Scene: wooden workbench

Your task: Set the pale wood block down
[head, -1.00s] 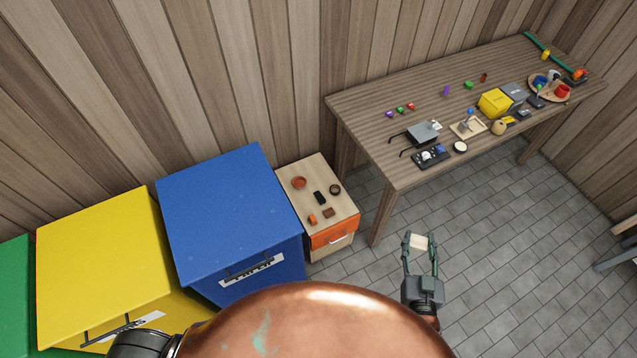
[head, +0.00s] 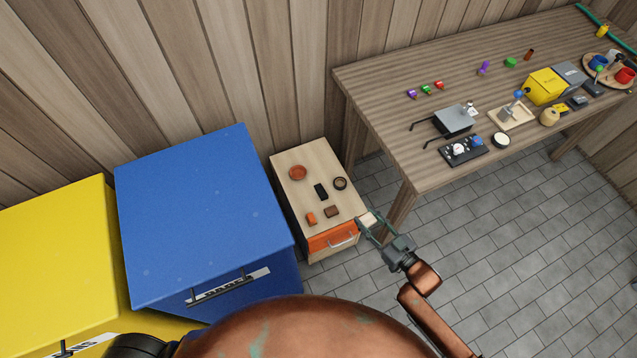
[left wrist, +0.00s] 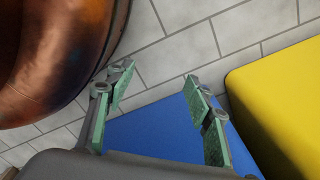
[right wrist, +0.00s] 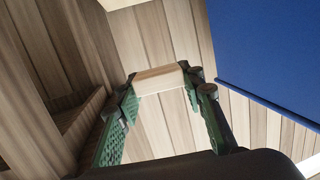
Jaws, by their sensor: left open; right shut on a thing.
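The pale wood block (head: 368,218) is held between the fingertips of my right gripper (head: 370,228), beside the right front corner of the small drawer cabinet (head: 318,160). In the right wrist view the block (right wrist: 160,79) sits across the two green fingertips, with the plank wall behind it. The gap between block and cabinet cannot be judged exactly. My left gripper (left wrist: 155,95) is open and empty in the left wrist view, with grey floor and a blue surface beyond it. In the head view the left fingers are not visible.
On the cabinet top lie a reddish round dish (head: 298,172), a dark ring (head: 340,184), a black item (head: 321,191) and small orange and brown blocks. A blue bin (head: 200,210) stands left of it. The workbench (head: 400,80) with many items is at the right.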

